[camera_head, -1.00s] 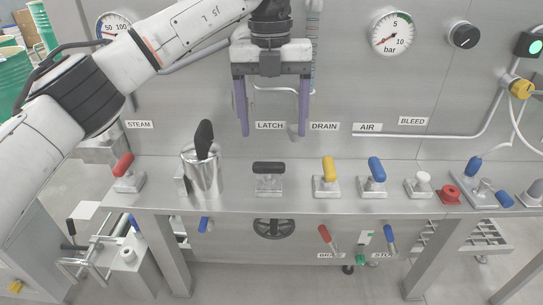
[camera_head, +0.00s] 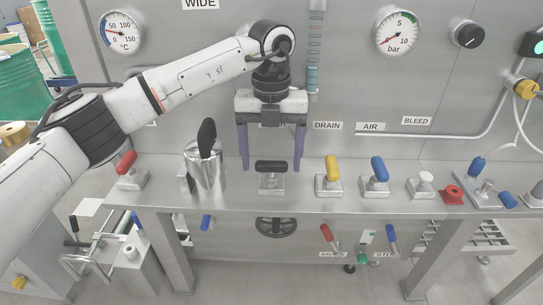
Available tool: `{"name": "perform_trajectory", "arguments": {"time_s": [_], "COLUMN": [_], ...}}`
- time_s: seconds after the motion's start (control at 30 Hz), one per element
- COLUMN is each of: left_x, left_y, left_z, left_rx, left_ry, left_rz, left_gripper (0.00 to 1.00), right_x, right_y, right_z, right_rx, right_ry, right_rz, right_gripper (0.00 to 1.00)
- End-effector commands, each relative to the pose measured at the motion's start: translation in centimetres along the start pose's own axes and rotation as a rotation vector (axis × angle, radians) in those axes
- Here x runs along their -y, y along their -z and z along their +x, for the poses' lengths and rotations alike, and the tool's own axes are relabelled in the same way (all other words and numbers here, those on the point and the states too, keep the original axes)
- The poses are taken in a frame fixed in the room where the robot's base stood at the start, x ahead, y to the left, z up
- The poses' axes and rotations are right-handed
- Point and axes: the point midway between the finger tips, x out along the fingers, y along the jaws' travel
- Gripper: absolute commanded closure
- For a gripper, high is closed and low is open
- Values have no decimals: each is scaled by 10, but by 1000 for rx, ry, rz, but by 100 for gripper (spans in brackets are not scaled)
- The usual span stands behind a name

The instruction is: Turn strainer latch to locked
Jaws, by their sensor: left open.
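The strainer latch appears to be the black bar handle (camera_head: 271,167) on a small metal block, on the steel shelf below the label LATCH, which my gripper now mostly covers. The bar lies crosswise, left to right. My left gripper (camera_head: 271,168) points down with its two purple fingers spread wide, one on each side of the handle. The fingertips are near the handle's height; whether they touch it I cannot tell. The steel strainer pot (camera_head: 205,172) with a black lever stands left of the gripper. My right gripper is not in view.
On the shelf (camera_head: 300,203), a red handle (camera_head: 127,163) stands at the left. A yellow handle (camera_head: 332,169), a blue handle (camera_head: 379,170) and a white knob (camera_head: 425,179) stand to the right. A steel panel with gauges rises behind.

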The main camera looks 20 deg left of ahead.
Motion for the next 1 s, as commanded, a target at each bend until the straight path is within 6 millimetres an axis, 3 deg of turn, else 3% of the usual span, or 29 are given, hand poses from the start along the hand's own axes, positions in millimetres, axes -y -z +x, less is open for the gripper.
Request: {"name": "perform_trajectory", "arguments": {"time_s": [0.1, 0.33, 0.67, 1.0], "left_x": [0, 0, 0, 0], "left_y": [0, 0, 0, 0], "left_z": [0, 0, -1, -2], "left_rx": [0, -1, -1, -1], "left_ry": [0, 0, 0, 0], "left_rz": [0, 1, 47, 280], "left_gripper": [28, 66, 66, 66], "right_x": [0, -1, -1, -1], "right_y": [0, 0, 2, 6], "right_z": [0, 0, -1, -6], "right_rx": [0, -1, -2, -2], "right_ry": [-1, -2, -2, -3], "right_rz": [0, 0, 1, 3], "right_gripper": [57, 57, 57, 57]}}
